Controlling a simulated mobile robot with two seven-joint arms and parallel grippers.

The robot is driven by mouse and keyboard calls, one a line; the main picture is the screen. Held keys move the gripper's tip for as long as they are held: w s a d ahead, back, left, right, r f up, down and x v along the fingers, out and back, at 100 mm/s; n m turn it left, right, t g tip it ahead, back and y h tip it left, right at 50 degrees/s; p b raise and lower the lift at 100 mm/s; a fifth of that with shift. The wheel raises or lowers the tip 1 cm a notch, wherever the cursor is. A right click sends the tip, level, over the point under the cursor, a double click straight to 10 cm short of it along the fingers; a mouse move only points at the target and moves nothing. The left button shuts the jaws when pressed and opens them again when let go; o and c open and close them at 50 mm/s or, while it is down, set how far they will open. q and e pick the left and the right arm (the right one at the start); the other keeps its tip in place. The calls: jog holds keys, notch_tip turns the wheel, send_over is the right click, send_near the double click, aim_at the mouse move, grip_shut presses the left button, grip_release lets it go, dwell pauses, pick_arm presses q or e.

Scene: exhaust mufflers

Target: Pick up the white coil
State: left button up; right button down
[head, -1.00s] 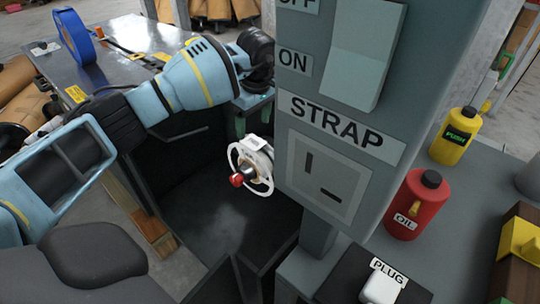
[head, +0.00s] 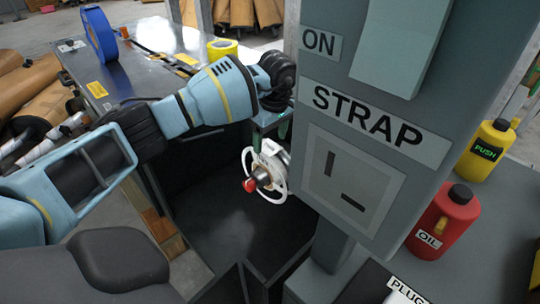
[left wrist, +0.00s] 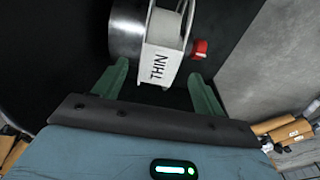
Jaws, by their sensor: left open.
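The white coil (head: 273,169) is a white reel with a thin rim and a red knob (head: 250,185) at its hub. It sits beside the grey STRAP cabinet in the head view. In the left wrist view the coil (left wrist: 164,50) shows a THIN label, with a metal cylinder (left wrist: 126,30) on its left and the red knob on its right. My left gripper (head: 270,129) is just above the coil, pointing down. Its green fingers are open on either side of the coil's near edge in the left wrist view (left wrist: 159,72). I cannot tell whether they touch it.
The grey STRAP cabinet (head: 392,190) stands close on the right of the coil. A metal table (head: 130,85) with a blue roll (head: 100,35) and yellow tape (head: 222,49) lies at the back left.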

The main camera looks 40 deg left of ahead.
aim_at(269, 149)
pick_arm(q)
jog(key=f, duration=0.3)
jog(key=shift+w+a+b, duration=0.1)
jog(key=shift+a+b, duration=0.15)
jog(key=shift+b, duration=0.1)
jog(key=shift+r, duration=0.1)
grip_shut()
